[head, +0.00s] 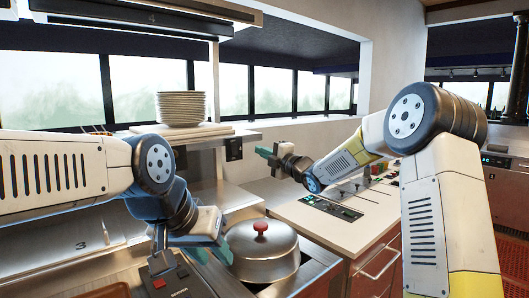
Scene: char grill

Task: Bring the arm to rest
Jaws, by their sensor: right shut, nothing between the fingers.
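My right arm (432,210) comes in from the right and bends at a raised elbow. Its gripper (264,153) points left, shut and empty, in the air beside the shelf end and above the far edge of the white counter. My left arm (60,175) comes in from the left. Its gripper (212,254) points down beside the domed metal lid, its teal fingertips apart with nothing seen between them. The lower fingertips are partly hidden, and I cannot tell if they touch the lid.
The metal lid (262,262) with a red knob sits on the cooktop at the lower middle. A stack of plates (181,108) stands on the shelf (215,141). The white counter (325,225) has control panels and tools. A wall post stands behind my right gripper.

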